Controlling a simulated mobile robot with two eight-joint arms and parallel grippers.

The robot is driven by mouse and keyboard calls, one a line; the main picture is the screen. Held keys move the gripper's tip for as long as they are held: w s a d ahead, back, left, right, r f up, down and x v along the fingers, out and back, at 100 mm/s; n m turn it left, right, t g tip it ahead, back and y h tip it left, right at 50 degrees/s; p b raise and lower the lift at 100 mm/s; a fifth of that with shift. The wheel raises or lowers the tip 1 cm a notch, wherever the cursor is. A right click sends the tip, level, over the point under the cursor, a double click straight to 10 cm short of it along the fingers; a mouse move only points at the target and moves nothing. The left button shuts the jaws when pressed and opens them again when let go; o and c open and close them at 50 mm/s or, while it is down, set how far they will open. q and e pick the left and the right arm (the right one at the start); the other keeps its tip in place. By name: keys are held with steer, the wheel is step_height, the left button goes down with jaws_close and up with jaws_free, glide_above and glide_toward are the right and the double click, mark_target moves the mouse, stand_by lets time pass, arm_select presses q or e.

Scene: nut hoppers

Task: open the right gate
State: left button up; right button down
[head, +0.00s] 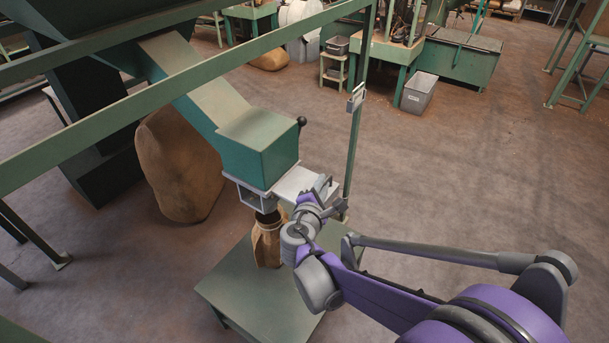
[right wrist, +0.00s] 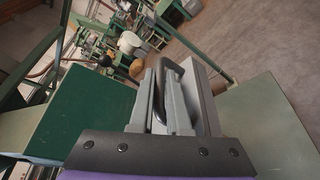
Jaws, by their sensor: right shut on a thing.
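The right gate is a light grey sliding plate (head: 294,183) at the foot of a green hopper spout (head: 258,145). It sticks out to the right from a grey frame (head: 252,196) under the spout. My right gripper (head: 324,188) is at the plate's outer end. In the right wrist view my right gripper (right wrist: 172,118) is shut on the gate's dark curved handle (right wrist: 171,72). The fingers partly hide the handle. My left gripper is not in view.
A brown sack (head: 267,247) stands under the spout on a green table (head: 230,287). A green post (head: 355,140) rises just behind my gripper. A large full sack (head: 178,165) stands on the floor at left. The floor at right is clear.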

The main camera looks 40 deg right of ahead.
steer(key=shift+s+d, duration=0.15)
steer(key=shift+s, duration=0.3)
steer(key=c, duration=0.9)
jaws_free()
steer(key=p+v, duration=0.1)
steer(key=v, duration=1)
steer(key=shift+w+r, duration=0.1)
